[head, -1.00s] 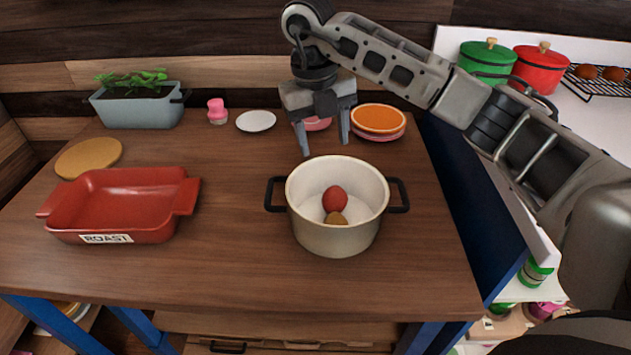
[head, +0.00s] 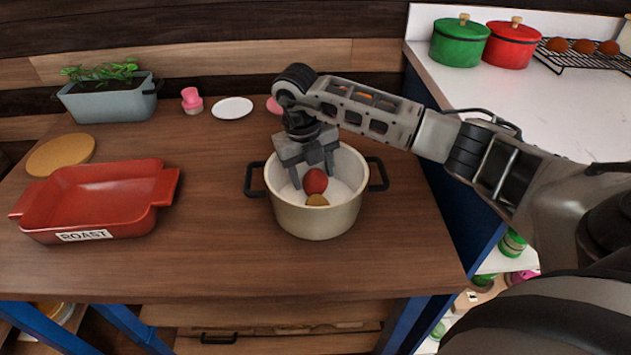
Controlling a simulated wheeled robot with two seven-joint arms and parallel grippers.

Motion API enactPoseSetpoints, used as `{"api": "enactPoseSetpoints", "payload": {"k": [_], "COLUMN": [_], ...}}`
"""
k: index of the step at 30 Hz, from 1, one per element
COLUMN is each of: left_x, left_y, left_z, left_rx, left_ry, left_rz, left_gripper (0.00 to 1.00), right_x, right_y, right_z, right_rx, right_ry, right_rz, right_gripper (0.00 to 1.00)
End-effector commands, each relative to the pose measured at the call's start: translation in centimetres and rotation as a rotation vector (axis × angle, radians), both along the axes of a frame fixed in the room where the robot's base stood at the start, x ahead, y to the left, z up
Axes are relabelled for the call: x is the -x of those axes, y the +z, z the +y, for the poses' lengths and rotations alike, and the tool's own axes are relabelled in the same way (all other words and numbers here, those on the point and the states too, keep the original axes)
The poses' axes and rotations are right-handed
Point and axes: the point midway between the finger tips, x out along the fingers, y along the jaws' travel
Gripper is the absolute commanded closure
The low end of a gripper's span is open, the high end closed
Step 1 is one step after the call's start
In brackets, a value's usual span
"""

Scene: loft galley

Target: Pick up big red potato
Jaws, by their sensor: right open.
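The big red potato (head: 315,181) lies inside a cream pot (head: 318,221) with black handles, on the wooden table. A smaller tan potato (head: 317,200) lies in front of it in the pot. My left gripper is not in view.
A red roasting dish (head: 97,201) labelled ROAST stands at the left of the table. A round tan board (head: 60,155), planter (head: 110,99), pink shaker (head: 192,101) and white plate (head: 232,108) are behind. Green (head: 459,43) and red (head: 512,46) lidded pots stand on the counter at right.

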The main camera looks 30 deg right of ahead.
Motion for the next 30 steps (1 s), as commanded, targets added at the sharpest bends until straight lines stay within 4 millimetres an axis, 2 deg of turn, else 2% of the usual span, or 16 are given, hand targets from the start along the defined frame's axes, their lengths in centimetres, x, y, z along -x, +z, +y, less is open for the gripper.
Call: {"api": "enactPoseSetpoints", "payload": {"k": [4, 11, 12, 15, 16, 26, 30], "left_x": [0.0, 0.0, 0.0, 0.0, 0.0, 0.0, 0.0], "left_y": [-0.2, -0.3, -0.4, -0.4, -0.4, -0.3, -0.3], "left_z": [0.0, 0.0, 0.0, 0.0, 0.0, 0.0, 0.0], "left_rx": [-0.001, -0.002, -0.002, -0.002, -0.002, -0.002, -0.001], "left_ry": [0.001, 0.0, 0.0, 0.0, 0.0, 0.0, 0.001], "left_rz": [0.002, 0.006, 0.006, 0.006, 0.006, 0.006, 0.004], "left_gripper": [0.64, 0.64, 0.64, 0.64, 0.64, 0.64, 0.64], "right_x": [0.0, 0.0, 0.0, 0.0, 0.0, 0.0, -0.1], "right_y": [-1.5, -1.7, -1.7, -1.7, -1.7, -1.5, -0.6], "right_z": [-0.2, -0.2, -0.2, -0.2, -0.2, -0.2, -0.3], "right_rx": [0.0, 0.0, 0.0, 0.0, 0.0, -0.001, 0.0], "right_ry": [-0.001, 0.0, 0.0, 0.0, 0.0, -0.001, 0.0], "right_rz": [0.001, -0.001, -0.001, -0.001, -0.001, -0.002, -0.005], "right_gripper": [0.44, 0.44, 0.47, 0.75, 0.8, 0.8, 0.8]}}
